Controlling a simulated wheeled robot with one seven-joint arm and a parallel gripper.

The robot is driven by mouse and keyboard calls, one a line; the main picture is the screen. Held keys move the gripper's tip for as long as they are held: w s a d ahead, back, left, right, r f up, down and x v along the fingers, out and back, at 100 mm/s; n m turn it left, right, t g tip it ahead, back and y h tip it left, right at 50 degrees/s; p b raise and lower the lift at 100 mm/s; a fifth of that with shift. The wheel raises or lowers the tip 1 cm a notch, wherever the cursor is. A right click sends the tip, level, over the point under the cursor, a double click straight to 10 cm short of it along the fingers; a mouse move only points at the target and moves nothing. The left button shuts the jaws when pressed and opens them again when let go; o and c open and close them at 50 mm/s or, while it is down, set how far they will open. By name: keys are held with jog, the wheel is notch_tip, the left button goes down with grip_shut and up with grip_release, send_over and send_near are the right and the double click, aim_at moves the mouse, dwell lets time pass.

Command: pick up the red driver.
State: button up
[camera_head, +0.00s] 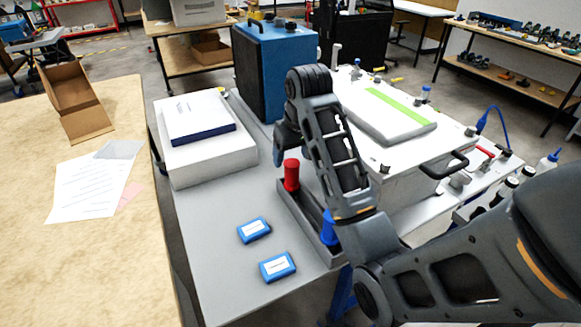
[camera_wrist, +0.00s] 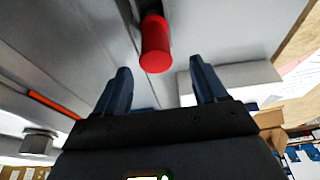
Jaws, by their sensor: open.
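The red driver (camera_head: 291,175) stands upright in a narrow grey holder (camera_head: 301,222) on the grey table; its lower part is hidden in the holder. In the wrist view the red driver (camera_wrist: 155,45) shows its round end, ahead of the fingertips and roughly between them in the picture. My gripper (camera_head: 279,153) is just behind and above the driver in the head view, partly hidden by my own arm. In the wrist view my gripper (camera_wrist: 163,80) has its two dark blue fingers wide apart with nothing between them.
A blue driver (camera_head: 329,230) stands at the holder's near end. Two blue boxes (camera_head: 254,230) (camera_head: 277,267) lie left of the holder. A white box stack (camera_head: 207,160), a blue case (camera_head: 275,70) and a white analyser (camera_head: 440,150) stand around. The grey tabletop (camera_head: 210,275) is otherwise fairly clear.

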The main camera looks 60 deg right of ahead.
aim_at(291, 171)
jog(key=shift+w+d+f, duration=0.15)
jog(key=shift+d+f, duration=0.15)
jog(key=shift+f, duration=0.35)
jog(key=x, duration=0.4)
jog(key=p+x, duration=0.1)
jog(key=x, duration=0.1)
jog(key=shift+s+f, duration=0.25)
jog(key=shift+f, duration=0.05)
jog(key=shift+c, duration=0.3)
grip_shut()
